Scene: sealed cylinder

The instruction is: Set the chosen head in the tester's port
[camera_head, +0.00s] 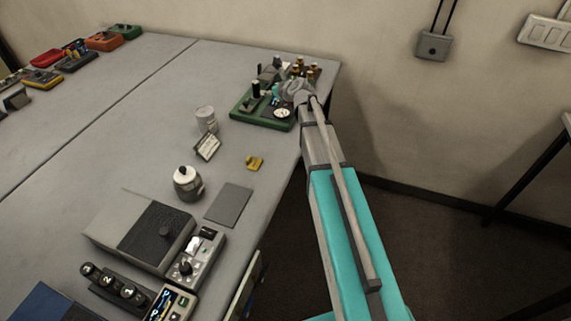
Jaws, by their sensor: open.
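My arm reaches from the lower right to the table's far right corner. My gripper (275,88) is open there, low over a green-based unit (240,119). The unit carries a black upright cylinder (256,89) and a round white dial (282,113). Several small brass-topped pieces (313,69), perhaps the heads, stand just behind and right of my gripper. My wrist hides part of the unit and some pieces. I cannot tell which head is the chosen one, whether the fingers touch anything, or where the tester's port is.
A white cup (206,119), a small card stand (207,147), a yellow piece (255,162), a lidded jar (187,183) and a grey pad (229,204) stand nearer. A grey box (125,218) and small devices fill the front. The table's middle left is clear.

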